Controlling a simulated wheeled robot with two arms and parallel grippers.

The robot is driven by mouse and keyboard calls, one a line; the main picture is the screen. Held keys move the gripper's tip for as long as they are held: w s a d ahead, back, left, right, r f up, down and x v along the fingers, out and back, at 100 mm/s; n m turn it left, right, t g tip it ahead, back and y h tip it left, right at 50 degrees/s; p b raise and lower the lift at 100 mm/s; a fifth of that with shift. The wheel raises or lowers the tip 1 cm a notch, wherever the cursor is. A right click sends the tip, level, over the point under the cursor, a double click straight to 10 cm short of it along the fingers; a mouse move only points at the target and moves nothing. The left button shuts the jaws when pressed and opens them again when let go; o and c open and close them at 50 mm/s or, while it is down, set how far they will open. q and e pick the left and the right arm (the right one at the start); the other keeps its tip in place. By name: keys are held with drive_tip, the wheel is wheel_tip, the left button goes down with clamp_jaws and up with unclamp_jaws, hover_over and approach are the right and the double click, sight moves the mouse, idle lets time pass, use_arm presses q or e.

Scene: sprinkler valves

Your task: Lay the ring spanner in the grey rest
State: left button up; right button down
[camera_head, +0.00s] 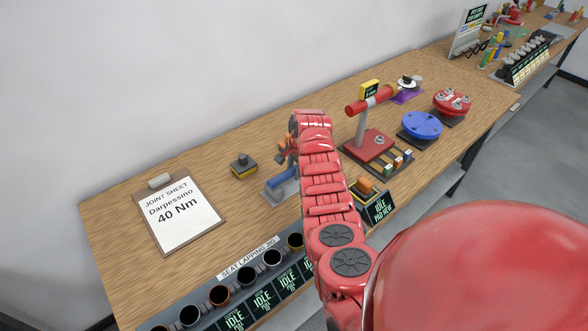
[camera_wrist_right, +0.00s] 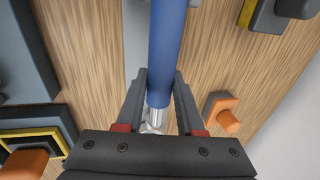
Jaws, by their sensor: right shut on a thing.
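The ring spanner's blue handle (camera_head: 280,186) shows in the head view just left of my right arm, over the grey rest (camera_head: 284,195). In the right wrist view the blue handle (camera_wrist_right: 168,50) runs up the picture, with a shiny metal part at its lower end. My right gripper (camera_wrist_right: 160,82) is shut on the spanner, a finger on each side. A strip of the grey rest (camera_wrist_right: 136,45) shows beside and below the handle. I cannot tell whether the spanner touches the rest. The spanner's ring is not clearly seen. My left gripper is not in view.
A joint sheet (camera_head: 180,216) lies at the left. A black-and-yellow block (camera_head: 243,165) stands behind the rest. A row of cups (camera_head: 247,275) lines the front edge. A red stand (camera_head: 369,142), a blue disc (camera_head: 421,125) and a red disc (camera_head: 452,102) are to the right.

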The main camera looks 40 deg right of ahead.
drive_tip(key=shift+f, duration=0.15)
drive_tip(key=shift+c, duration=2.2)
unclamp_jaws()
drive_tip(key=v, duration=1.7)
drive_tip(key=shift+r+b, duration=0.25)
drive_tip(key=shift+b, duration=0.1)
